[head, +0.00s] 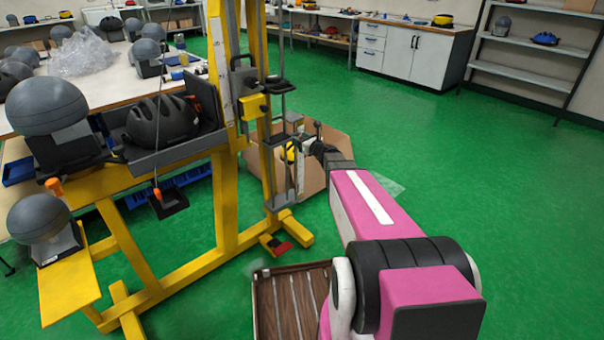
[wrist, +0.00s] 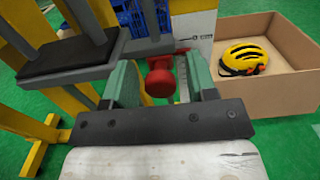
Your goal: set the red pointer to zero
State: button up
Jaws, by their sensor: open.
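The red pointer (wrist: 160,82) shows in the wrist view as a round red knob, with a red part behind it beside a narrow marked strip. My gripper (wrist: 161,70) is open, with one green jaw on each side of the knob. I cannot tell whether either jaw touches it. The reading on the strip is too small to make out. In the head view my arm reaches the yellow drop tower (head: 225,200), and its uprights partly hide my gripper. I cannot pick out the pointer there.
A cardboard box (wrist: 280,100) holding a yellow helmet (wrist: 243,58) stands right of the jaws in the wrist view. Grey bars and a dark plate (wrist: 72,58) are close on the left. A black helmet (head: 162,122) rests on the tower's tray. Green floor is clear on the right.

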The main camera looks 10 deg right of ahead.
notch_tip(320, 180, down, 3)
jog(key=shift+s+r, duration=0.1)
jog(key=v, duration=1.1)
jog(key=s+a+f+n+g+y, duration=0.1)
jog(key=s+a+f+n+g, duration=0.2)
jog(key=s+a+n+g, duration=0.75)
jog(key=s+f+n+g+h, duration=0.3)
jog(key=s+f+n+h, duration=0.2)
jog(key=n, duration=0.9)
jog(key=shift+s+d+g+h, duration=0.4)
jog(key=shift+s+d, duration=0.1)
jog(key=shift+s, duration=0.65)
